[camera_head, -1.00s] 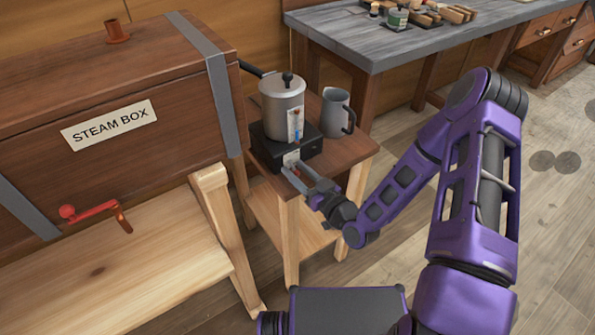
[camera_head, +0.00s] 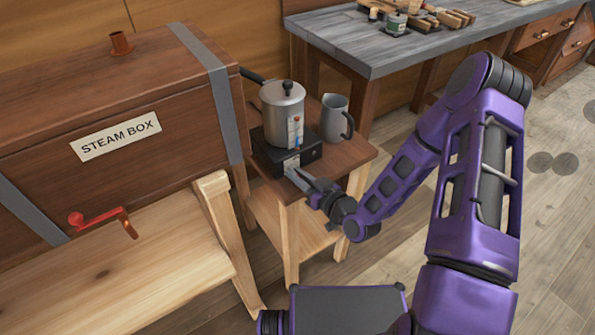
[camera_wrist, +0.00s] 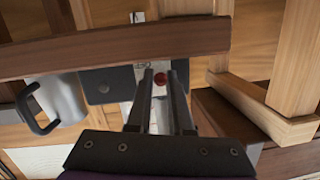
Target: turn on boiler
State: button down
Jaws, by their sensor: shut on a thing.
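The boiler is a silver pot (camera_head: 278,113) with a black lid knob and a side gauge. It stands on a black base (camera_head: 312,153) with a pale plate on its front. My gripper (camera_head: 292,172) is at that plate, its fingers close together. In the wrist view, a small round red knob (camera_wrist: 160,84) shows between my two fingertips (camera_wrist: 160,76), and they are shut on it. In the head view my fingers hide the knob. I cannot tell which way it is turned.
The boiler stands on a small wooden table (camera_head: 345,158) with a grey jug (camera_head: 334,118) on its right. A workbench (camera_head: 385,50) with tools stands behind. Bare floor lies at the right.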

notch_tip(320, 180, up, 2)
jog(key=g+h+p, duration=0.2)
jog(key=g+p, duration=0.1)
jog(key=p, duration=0.1)
jog(key=shift+h+p, duration=0.3)
jog(key=shift+p, duration=0.1)
jog(key=shift+w+a+r+g+h+p, duration=0.15)
jog(key=shift+g+h+p, duration=0.3)
jog(key=shift+g+p, duration=0.25)
jog(key=shift+w+r+g+h+p, duration=0.1)
jog(key=shift+g+h+p, duration=0.4)
jog(key=shift+g, duration=0.3)
jog(key=shift+m, duration=0.3)
jog(key=c, duration=0.8)
grip_release()
jog(key=shift+r, duration=0.1)
jog(key=v, duration=1.7)
jog(key=shift+r+p, duration=0.15)
jog(key=shift+p, duration=0.25)
